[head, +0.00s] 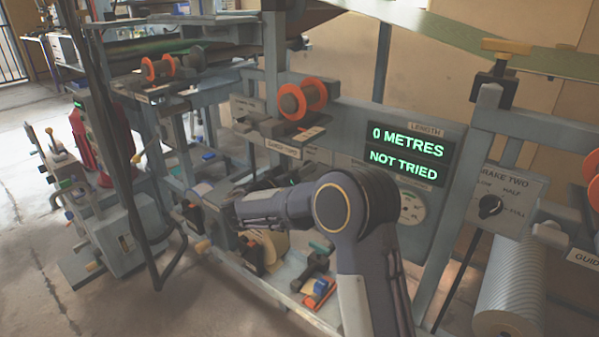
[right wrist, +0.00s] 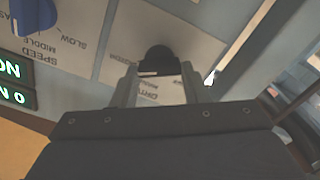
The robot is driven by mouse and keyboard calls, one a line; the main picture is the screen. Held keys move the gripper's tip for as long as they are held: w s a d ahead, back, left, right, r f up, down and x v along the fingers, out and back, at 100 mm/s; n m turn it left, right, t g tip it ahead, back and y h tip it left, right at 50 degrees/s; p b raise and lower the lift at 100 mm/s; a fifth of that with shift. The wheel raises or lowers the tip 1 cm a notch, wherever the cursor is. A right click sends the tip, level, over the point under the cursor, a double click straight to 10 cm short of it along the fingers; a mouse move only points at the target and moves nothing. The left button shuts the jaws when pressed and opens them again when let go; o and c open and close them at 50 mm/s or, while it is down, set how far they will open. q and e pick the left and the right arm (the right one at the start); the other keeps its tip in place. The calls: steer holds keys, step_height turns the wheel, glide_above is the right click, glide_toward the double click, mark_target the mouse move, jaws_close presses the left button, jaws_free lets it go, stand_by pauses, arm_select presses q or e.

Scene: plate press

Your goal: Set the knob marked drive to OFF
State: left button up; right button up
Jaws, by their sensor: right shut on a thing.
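A black knob (right wrist: 158,61) sits on a pale panel plate in the right wrist view. My right gripper (right wrist: 160,72) is shut on it, with one finger on each side. The plate's label (right wrist: 160,90) shows upside down between the fingers and is too blurred to read surely. The knob's pointer is hard to make out. In the head view my right gripper (head: 238,210) reaches left into the machine, and my arm hides the knob there. My left gripper is not in view.
A blue speed knob (right wrist: 34,14) is beside the held one, with a green-lettered display (right wrist: 14,82) near it. In the head view a display (head: 405,152) reads 0 METRES, NOT TRIED. A brake two knob (head: 490,206) and orange reels (head: 302,98) stand nearby.

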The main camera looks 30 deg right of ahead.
steer(key=shift+n, duration=0.4)
steer(key=shift+f+n+p, duration=0.2)
steer(key=shift+n+p, duration=3.5)
steer(key=shift+n, duration=2.15)
steer(key=shift+f+n+p, duration=0.2)
steer(key=shift+n+p, duration=3.45)
steer(key=shift+n, duration=2.2)
steer(key=o, duration=1)
